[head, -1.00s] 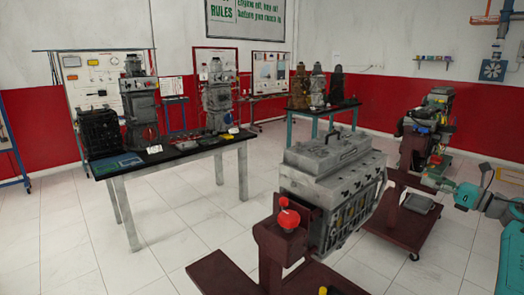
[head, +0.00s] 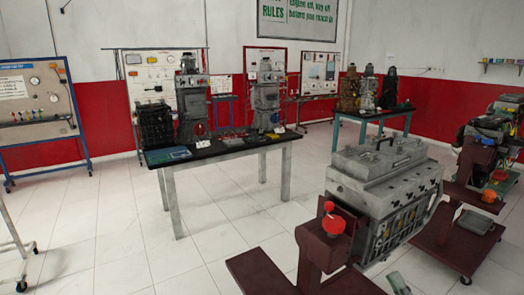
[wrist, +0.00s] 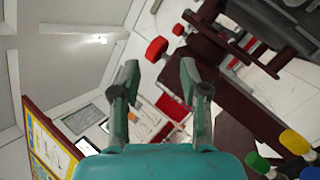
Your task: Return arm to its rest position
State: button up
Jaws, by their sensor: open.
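My gripper (wrist: 159,76) shows in the wrist view with its two grey-green fingers spread apart. Nothing is between the fingers. The teal gripper body fills the bottom of that view. In the head view only a small grey-green piece shows at the bottom edge, below the grey engine block; I cannot tell which part it is. The grey engine block (head: 385,190) sits on a dark red stand (head: 318,245) with a red knob (head: 333,225). The wrist view is tilted.
A black-topped table (head: 225,148) with engine models stands left of the block. Another engine stand (head: 455,238) is at the right. A display board (head: 38,105) stands at the far left. Pale tiled floor (head: 110,225) is clear at the front left.

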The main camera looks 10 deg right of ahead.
jog(key=s+a+f+m+g+h, duration=0.1)
jog(key=s+a+f+m+h, duration=0.35)
jog(key=s+a+m, duration=0.45)
jog(key=s+a+f+m+h, duration=0.3)
jog(key=s+a+f+m, duration=0.2)
jog(key=s+a+m, duration=0.45)
jog(key=s+a+m+g, duration=0.2)
jog(key=s, duration=0.6)
jog(key=s+a+r+m+g+y, duration=0.1)
jog(key=s+a+m+g, duration=0.1)
jog(key=s, duration=0.6)
jog(key=s+a+m+g, duration=0.2)
jog(key=s+m+g, duration=0.1)
jog(key=s, duration=0.5)
jog(key=shift+s+a+r+m, duration=0.25)
jog(key=shift+r+m, duration=0.05)
jog(key=shift+m, duration=0.45)
